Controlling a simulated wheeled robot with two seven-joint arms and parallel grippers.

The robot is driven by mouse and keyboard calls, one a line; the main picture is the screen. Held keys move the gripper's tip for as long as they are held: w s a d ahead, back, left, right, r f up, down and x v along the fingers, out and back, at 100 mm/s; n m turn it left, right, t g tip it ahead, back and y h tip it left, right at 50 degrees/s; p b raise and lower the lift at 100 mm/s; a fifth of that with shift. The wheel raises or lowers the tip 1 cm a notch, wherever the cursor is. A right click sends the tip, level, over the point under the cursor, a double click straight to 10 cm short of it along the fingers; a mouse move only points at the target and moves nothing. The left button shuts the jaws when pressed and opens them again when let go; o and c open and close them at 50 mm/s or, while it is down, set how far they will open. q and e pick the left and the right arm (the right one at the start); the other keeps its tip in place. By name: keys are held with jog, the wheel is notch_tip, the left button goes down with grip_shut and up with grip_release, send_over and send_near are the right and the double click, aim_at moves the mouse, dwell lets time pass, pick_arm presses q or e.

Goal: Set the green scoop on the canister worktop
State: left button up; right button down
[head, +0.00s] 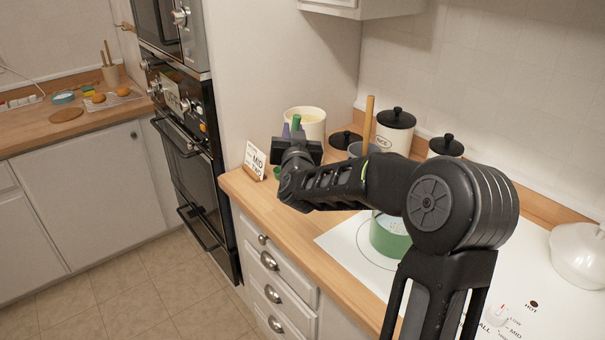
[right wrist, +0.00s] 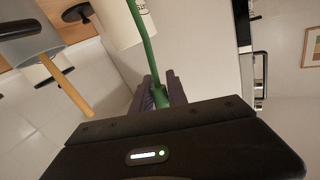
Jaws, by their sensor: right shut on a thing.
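My right gripper (head: 291,129) is over the wooden worktop (head: 262,205), beside the oven column. It is shut on the green scoop (head: 297,121), of which a small part shows at the fingers. In the right wrist view, the scoop's green handle (right wrist: 148,48) runs up from between the purple-grey fingers (right wrist: 160,90). The scoop's far end is out of that view. An open cream canister (head: 313,124) stands just behind the gripper. The arm hides part of the worktop, so I cannot tell whether the scoop touches anything. My left gripper is not in view.
Lidded cream canisters (head: 395,131) (head: 445,147) stand along the wall, with a loose black lid (head: 346,140) nearby. A wooden handle (head: 369,118) rises behind my arm. A small sign (head: 254,160) stands at the worktop's left end. A green pot (head: 386,238) sits on the white hob (head: 345,240).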

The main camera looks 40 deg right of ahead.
notch_tip(320, 180, down, 5)
jog(key=shift+f+p, duration=0.2)
jog(key=shift+p, duration=0.1)
jog(key=shift+f, duration=0.1)
notch_tip(320, 180, down, 4)
jog(key=shift+r, duration=0.2)
jog(key=shift+f, duration=0.15)
jog(key=c, duration=1.3)
grip_release()
